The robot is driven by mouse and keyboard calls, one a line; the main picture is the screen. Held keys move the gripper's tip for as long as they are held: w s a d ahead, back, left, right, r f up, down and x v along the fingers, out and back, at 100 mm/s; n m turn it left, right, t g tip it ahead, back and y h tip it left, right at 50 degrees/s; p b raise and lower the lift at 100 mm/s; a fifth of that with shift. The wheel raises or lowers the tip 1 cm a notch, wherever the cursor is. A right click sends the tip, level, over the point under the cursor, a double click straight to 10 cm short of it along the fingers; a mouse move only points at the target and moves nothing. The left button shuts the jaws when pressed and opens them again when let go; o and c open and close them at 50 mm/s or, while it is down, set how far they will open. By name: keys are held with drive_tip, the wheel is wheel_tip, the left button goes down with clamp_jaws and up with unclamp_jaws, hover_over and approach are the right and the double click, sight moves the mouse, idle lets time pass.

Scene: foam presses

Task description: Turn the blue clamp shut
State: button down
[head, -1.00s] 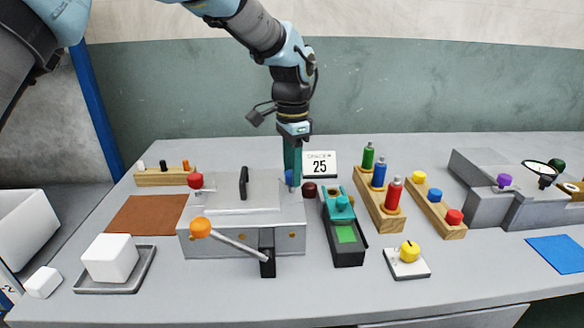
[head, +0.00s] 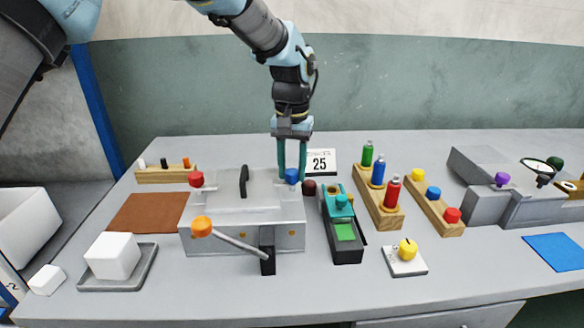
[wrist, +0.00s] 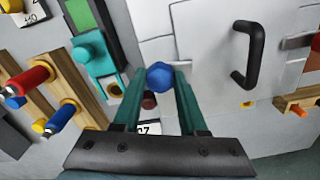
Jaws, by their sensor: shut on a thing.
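The blue clamp knob (head: 291,176) sits at the back right corner of the grey metal press (head: 245,210). My gripper (head: 291,178) points down from above, with its two teal fingers on the left and right of the knob. It is shut on the knob. The wrist view shows the blue knob (wrist: 159,76) between the fingertips (wrist: 160,75).
A red knob (head: 196,179) and a black handle (head: 243,181) stand on the press, and an orange-ended lever (head: 202,227) crosses its front. A dark red knob (head: 309,187) and a teal device (head: 341,203) are close on the right. A "25" sign (head: 320,162) stands behind.

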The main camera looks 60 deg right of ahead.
sight(292, 171)
drive_tip(key=shift+n, duration=0.6)
drive_tip(key=shift+c, duration=2.2)
unclamp_jaws()
drive_tip(key=shift+r, duration=0.1)
wheel_tip(292, 171, up, 11)
drive_tip(key=b, duration=0.2)
drive_tip(key=shift+f, duration=0.2)
